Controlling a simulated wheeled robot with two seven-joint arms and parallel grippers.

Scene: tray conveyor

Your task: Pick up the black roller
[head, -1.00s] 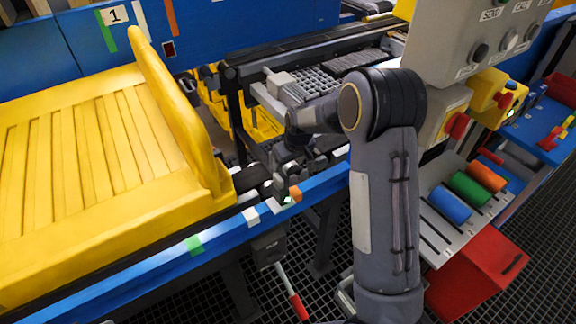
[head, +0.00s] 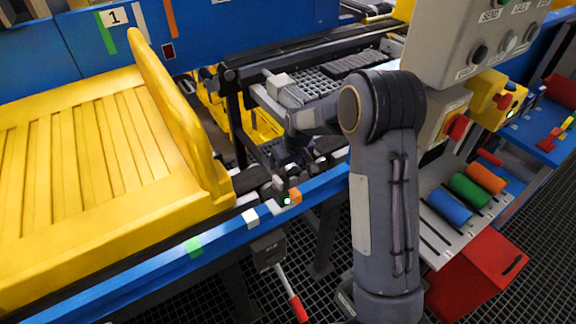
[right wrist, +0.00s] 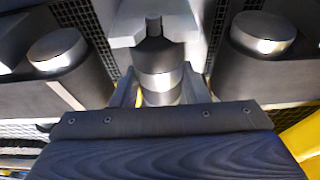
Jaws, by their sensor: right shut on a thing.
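My right gripper (head: 283,180) is low over the gap in the conveyor line, just right of the yellow tray's end. In the right wrist view its fingers (right wrist: 159,90) are closed on both sides of a dark roller with a shiny metal band, which I take to be the black roller (right wrist: 158,55). In the head view the gripper and arm largely hide this roller, and I cannot tell whether it is clear of its seat. My left gripper is not in view.
Dark rollers with shiny ends flank the fingers, one left (right wrist: 60,65) and one right (right wrist: 262,45). The yellow tray (head: 200,165) stands close by on the left. A blue rail (head: 150,262) runs along the front. A control box (head: 450,45) is at upper right.

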